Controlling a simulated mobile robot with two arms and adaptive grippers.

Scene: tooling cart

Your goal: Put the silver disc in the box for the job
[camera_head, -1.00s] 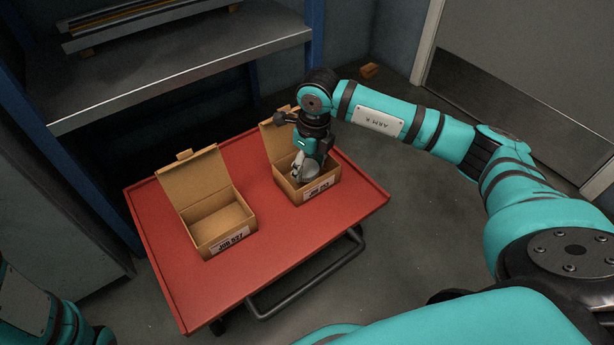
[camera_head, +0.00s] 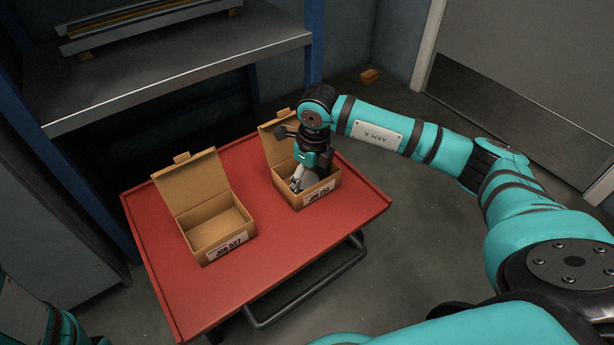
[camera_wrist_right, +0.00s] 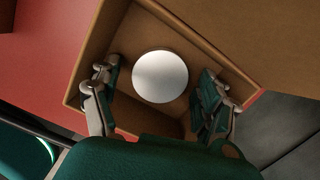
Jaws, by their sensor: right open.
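The silver disc (camera_head: 309,182) is inside the right-hand open cardboard box (camera_head: 322,196) on the red cart. In the right wrist view the disc (camera_wrist_right: 160,76) lies between my spread fingertips, with a gap on each side, over the floor of the box (camera_wrist_right: 95,40). My right gripper (camera_head: 299,180) is open and reaches down into this box. The box's label starts with JOB, but its number is too small to read surely. A second open box (camera_head: 240,228), labelled JOB 527, stands to the left and is empty. My left gripper is out of view.
Both boxes stand on the red cart top (camera_head: 165,270) with their lids raised at the back. A metal shelf unit (camera_head: 180,90) stands behind the cart. The cart top is clear at its front left. A small orange-brown block (camera_head: 369,76) lies on the floor.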

